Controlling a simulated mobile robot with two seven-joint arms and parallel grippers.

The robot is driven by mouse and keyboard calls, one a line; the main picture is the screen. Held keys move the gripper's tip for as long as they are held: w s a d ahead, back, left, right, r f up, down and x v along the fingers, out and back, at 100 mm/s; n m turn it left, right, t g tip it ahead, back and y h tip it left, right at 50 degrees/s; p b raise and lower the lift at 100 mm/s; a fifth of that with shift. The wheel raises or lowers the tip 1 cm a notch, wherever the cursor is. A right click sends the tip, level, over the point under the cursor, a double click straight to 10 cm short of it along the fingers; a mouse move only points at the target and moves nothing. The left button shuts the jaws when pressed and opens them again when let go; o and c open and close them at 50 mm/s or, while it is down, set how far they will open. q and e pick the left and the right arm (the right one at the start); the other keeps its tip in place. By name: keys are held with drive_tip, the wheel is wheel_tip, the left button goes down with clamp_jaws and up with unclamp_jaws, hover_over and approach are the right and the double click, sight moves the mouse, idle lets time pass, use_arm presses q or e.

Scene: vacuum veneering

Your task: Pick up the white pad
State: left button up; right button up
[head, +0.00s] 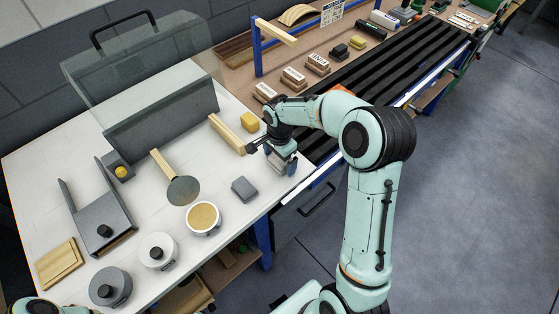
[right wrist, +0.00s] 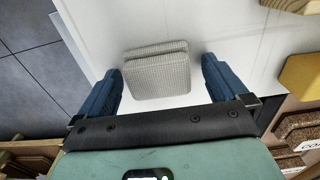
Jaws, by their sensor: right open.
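The white pad (right wrist: 157,75) is a pale, woven-textured, squarish pad that looks like two stacked layers. In the right wrist view it lies on the white tabletop between the two blue fingers, with a gap on each side. My right gripper (right wrist: 160,68) is open around it and does not visibly touch it. In the head view my right gripper (head: 274,160) is low over the table near its right corner, and it largely hides the pad. My left gripper is not in view; only a bit of my left arm shows at the lower left.
A dark grey block (head: 244,188) lies left of the right gripper. A wooden bar (head: 227,134) and a yellow block (head: 249,122) lie just behind it. The table edge is close.

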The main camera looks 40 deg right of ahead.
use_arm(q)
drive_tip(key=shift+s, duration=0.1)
use_arm(e)
drive_tip(key=shift+s, duration=0.1)
drive_tip(key=c, duration=1)
drive_tip(key=shift+c, duration=0.2)
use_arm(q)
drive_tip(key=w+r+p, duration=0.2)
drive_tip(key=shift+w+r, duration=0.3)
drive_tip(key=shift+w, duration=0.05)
use_arm(e)
wheel_tip(320, 180, up, 20)
drive_tip(key=shift+o, duration=1)
drive_tip(key=shift+c, duration=0.8)
